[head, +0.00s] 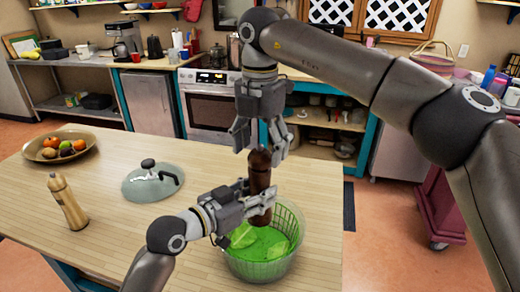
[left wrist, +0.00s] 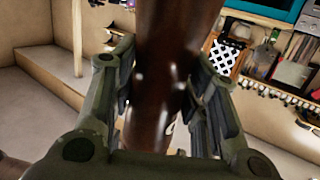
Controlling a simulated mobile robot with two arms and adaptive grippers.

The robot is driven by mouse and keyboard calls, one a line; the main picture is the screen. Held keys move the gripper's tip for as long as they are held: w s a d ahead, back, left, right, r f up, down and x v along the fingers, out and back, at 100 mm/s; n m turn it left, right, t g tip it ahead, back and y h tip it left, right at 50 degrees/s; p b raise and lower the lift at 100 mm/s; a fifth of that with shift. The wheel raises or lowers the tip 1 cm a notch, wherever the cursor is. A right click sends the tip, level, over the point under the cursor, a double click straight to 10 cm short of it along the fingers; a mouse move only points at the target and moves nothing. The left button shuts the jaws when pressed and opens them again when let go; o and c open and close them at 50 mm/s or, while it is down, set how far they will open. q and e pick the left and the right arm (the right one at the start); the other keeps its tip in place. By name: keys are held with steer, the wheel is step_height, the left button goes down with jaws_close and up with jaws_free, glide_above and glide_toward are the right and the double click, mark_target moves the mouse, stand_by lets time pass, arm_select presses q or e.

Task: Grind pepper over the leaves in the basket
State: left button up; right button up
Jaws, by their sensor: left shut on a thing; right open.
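A dark brown pepper mill (head: 261,178) stands upright above the green basket (head: 290,258), which holds green leaves (head: 246,237). My left gripper (head: 243,196) is shut around the lower body of the mill; the left wrist view shows the glossy brown mill (left wrist: 165,80) between the fingers of this gripper (left wrist: 160,100). My right gripper (head: 260,145) points down from above, open, with its fingers on either side of the mill's top. I cannot tell whether they touch it.
A light wooden mill (head: 68,202), a clear lid with a dark knob (head: 152,182) and a fruit bowl (head: 60,146) stand on the wooden table (head: 120,245). The table between the lid and the basket is mostly clear. A stove (head: 208,105) stands behind.

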mark_target(251, 177)
arm_select(q)
steer(key=shift+r, duration=0.15)
arm_select(e)
step_height(251, 177, up, 8)
steer(key=shift+r, duration=0.1)
stand_by(0.5)
arm_select(q)
step_height(251, 177, up, 5)
steer(key=p, duration=0.4)
steer(key=shift+p, duration=0.4)
arm_select(e)
step_height(251, 177, up, 5)
steer(key=shift+f, duration=0.2)
